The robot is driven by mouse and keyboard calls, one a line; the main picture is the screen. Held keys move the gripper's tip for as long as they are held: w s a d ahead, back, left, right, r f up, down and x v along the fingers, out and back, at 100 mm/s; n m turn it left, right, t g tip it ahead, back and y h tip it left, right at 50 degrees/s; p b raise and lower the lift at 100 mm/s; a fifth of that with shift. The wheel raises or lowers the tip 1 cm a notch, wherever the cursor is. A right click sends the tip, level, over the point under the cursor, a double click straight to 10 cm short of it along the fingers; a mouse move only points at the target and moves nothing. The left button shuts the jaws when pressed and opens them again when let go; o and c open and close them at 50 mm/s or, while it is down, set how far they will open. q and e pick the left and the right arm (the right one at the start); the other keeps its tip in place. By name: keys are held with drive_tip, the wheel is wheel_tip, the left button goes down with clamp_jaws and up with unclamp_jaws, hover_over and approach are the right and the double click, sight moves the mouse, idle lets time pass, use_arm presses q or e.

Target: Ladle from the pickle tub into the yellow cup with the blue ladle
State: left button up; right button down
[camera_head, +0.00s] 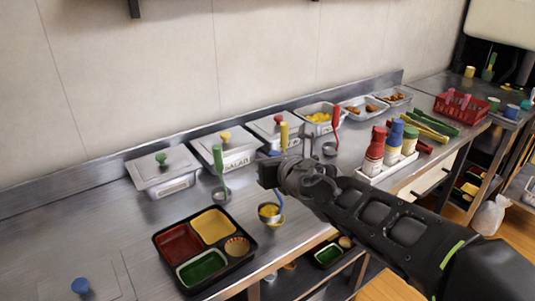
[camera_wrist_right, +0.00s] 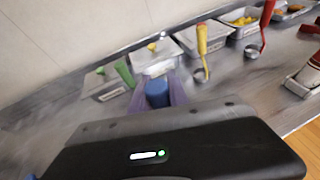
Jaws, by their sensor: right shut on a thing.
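My right gripper (camera_head: 275,176) is shut on the upright blue ladle (camera_head: 279,204) near the counter's front. The handle's blue end also shows between the purple fingers in the right wrist view (camera_wrist_right: 157,93). The ladle's steel bowl, with yellow content, is at the yellow cup (camera_head: 276,222), just right of the black tray. The cup is mostly hidden; I cannot tell whether bowl and cup touch. No pickle tub label is readable. An open tub with yellow pieces (camera_head: 318,113) stands at the back. My left gripper is not in view.
A black bento tray (camera_head: 160,240) with red, yellow and green compartments lies left of the cup. Lidded tubs (camera_head: 167,172) line the back, with a green ladle (camera_head: 218,165) and a red ladle (camera_head: 336,120) nearby. Sauce bottles (camera_head: 374,150) stand right. The left counter is fairly clear.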

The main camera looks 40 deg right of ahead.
drive_tip(key=w+d+f+m+g+y+p, duration=0.1)
drive_tip(key=d+f+g+y+p, duration=0.1)
drive_tip(key=p, duration=0.4)
drive_tip(key=w+d+f+m+g+y+p, duration=0.2)
drive_tip(key=d+f+y+p, duration=0.1)
drive_tip(key=p, duration=0.4)
drive_tip(key=w+d+f+m+g+y+p, duration=0.2)
drive_tip(key=d+f+y+p, duration=0.1)
drive_tip(key=d+f+p, duration=0.1)
drive_tip(key=shift+d+f+g+p, duration=0.25)
drive_tip(key=shift+f+p, duration=0.3)
drive_tip(key=shift+p, duration=0.75)
drive_tip(key=shift+w+d+f+m+y+p, duration=0.15)
drive_tip(key=shift+f+m+y+p, duration=0.25)
drive_tip(key=shift+f, duration=0.2)
drive_tip(key=shift+w, duration=0.1)
